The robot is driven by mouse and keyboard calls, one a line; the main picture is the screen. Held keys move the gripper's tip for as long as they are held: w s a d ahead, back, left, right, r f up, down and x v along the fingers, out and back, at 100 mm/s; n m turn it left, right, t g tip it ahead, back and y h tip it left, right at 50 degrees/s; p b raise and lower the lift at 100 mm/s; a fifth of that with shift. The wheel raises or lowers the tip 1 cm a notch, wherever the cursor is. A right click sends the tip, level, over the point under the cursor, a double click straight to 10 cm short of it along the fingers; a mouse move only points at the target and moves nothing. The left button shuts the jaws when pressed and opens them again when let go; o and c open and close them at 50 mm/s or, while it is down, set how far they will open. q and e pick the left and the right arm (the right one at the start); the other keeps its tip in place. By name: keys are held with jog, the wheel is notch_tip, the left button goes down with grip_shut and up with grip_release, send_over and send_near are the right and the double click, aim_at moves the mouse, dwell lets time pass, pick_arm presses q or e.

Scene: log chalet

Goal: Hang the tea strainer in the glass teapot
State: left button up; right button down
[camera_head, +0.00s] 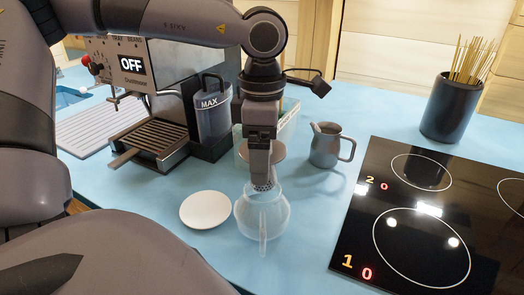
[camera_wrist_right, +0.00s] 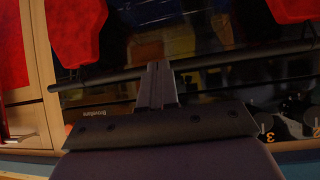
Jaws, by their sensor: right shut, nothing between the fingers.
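The glass teapot (camera_head: 272,215) stands upright on the blue counter in the head view, with its handle towards me. My left gripper (camera_head: 260,170) points straight down over its mouth and appears shut on the tea strainer (camera_head: 263,186). The strainer's dark mesh shows just below the fingertips, at the teapot's opening. The fingers hide the strainer's upper part, and I cannot tell whether it touches the rim. My right gripper (camera_wrist_right: 155,72) is shut and empty in the right wrist view, in front of a dark oven door with a bar handle (camera_wrist_right: 100,80).
A white saucer (camera_head: 206,210) lies left of the teapot. A grey metal jug (camera_head: 325,147) stands behind right. The espresso machine (camera_head: 150,130) is at the back left. The black cooktop (camera_head: 400,215) and a pot of skewers (camera_head: 450,108) are on the right. Red cloths (camera_wrist_right: 75,25) hang by the oven.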

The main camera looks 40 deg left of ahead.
pick_arm(q)
jog(key=shift+f+b, duration=1.95)
jog(key=shift+f, duration=0.2)
notch_tip(320, 180, down, 2)
jog(key=shift+f+b, duration=0.1)
jog(key=shift+b, duration=0.9)
jog(key=shift+r, duration=0.35)
jog(key=shift+r+p, duration=0.6)
jog(key=o, duration=0.9)
jog(key=shift+c, duration=0.2)
jog(key=shift+r+p, duration=0.9)
jog(key=shift+r, duration=0.7)
